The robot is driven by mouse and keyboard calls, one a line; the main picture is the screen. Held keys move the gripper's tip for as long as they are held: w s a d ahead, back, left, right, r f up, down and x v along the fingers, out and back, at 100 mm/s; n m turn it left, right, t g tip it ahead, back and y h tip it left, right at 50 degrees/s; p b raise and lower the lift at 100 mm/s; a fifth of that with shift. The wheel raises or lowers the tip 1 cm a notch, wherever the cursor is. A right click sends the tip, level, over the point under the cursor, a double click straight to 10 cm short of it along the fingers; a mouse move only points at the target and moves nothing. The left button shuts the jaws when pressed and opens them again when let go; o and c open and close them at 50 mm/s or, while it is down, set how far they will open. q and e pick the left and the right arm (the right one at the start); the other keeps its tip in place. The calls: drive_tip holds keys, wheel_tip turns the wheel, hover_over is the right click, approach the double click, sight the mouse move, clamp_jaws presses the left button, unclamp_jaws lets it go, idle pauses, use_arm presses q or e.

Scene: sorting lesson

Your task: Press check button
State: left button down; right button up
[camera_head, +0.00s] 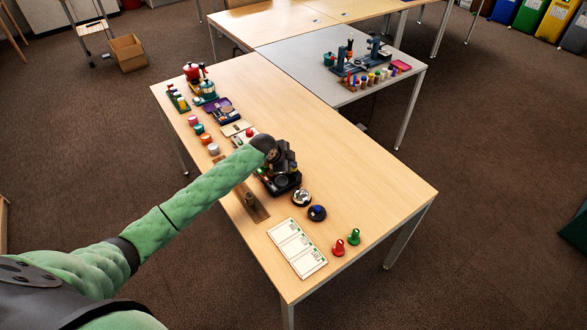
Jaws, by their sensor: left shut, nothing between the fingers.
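My green left arm reaches in from the left over the wooden table (385,185). Its dark left gripper (278,160) is shut and empty, above or against a black device (283,184); I cannot tell if they touch. Two round button-like things sit right of the device: one pale-topped on a dark base (301,197), one black with a blue top (317,213). A red-topped button-like thing (249,132) lies beyond my forearm, partly hidden. I cannot tell which is the check button. My right gripper is out of view.
A white card with boxes (297,248), a red cone-like piece (338,247) and a green one (354,237) lie at the near end. Several coloured jars (206,138), pots (207,88) and trays fill the far left. The table's right side is clear.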

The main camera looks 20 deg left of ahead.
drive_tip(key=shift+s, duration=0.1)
use_arm(q)
drive_tip(key=shift+f, duration=0.25)
drive_tip(key=shift+r, duration=0.1)
drive_tip(key=shift+r+p, duration=0.65)
drive_tip(key=shift+r, duration=0.15)
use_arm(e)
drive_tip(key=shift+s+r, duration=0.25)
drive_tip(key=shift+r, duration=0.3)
